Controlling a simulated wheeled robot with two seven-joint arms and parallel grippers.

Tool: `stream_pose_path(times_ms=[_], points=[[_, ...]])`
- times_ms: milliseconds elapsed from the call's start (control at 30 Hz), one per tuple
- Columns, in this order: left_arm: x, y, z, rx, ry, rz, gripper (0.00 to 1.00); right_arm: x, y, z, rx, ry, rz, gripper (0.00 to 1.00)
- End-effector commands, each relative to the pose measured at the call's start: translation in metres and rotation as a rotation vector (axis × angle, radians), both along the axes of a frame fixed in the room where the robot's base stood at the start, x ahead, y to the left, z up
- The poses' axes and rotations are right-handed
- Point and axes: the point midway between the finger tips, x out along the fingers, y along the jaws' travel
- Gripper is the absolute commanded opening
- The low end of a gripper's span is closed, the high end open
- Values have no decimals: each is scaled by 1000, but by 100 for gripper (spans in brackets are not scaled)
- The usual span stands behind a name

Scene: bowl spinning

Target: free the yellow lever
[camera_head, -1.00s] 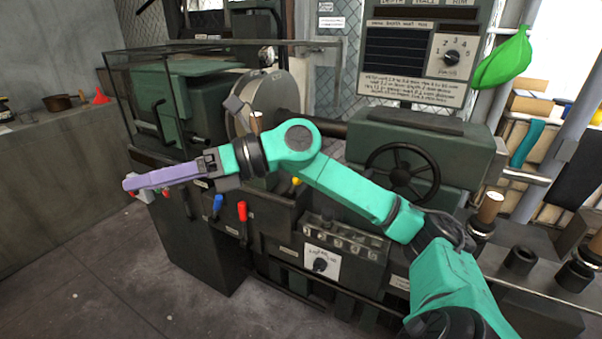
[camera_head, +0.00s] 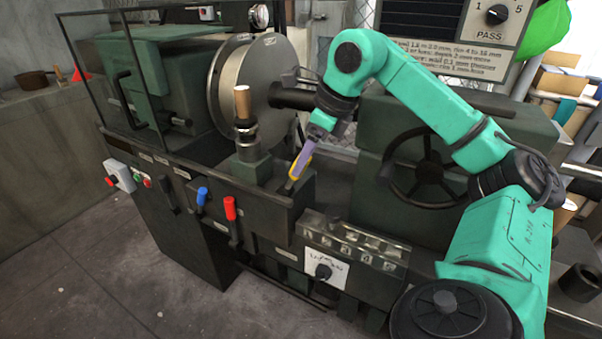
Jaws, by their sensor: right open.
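The yellow lever (camera_head: 293,174) stands on the dark ledge of the lathe, right of the wooden-handled tool post. My right gripper (camera_head: 300,167) reaches down to it from the upper right. Its purple fingers point down and to the left, overlapping the lever in the picture, and they are open. Part of the lever is hidden by the fingers; I cannot tell whether they touch it. My left gripper is not in view.
A blue lever (camera_head: 202,196) and a red lever (camera_head: 231,208) stand on the front, left of the yellow one. The tool post (camera_head: 243,115) and round chuck plate (camera_head: 262,75) are close by. A handwheel (camera_head: 428,172) lies right, behind my arm.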

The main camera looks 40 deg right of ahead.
Motion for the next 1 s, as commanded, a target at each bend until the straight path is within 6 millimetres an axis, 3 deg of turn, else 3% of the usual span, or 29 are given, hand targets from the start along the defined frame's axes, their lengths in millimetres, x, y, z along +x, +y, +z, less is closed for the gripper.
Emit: stream_pose_path(times_ms=[133, 433, 600, 1000], points=[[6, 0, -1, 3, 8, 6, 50, 8, 2, -21, -1, 1, 1, 64], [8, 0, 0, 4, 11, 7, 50, 10, 3, -24, 0, 0, 1, 64], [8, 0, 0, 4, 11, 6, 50, 10, 3, -24, 0, -1, 1, 0], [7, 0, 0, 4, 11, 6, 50, 10, 3, -24, 0, -1, 1, 0]])
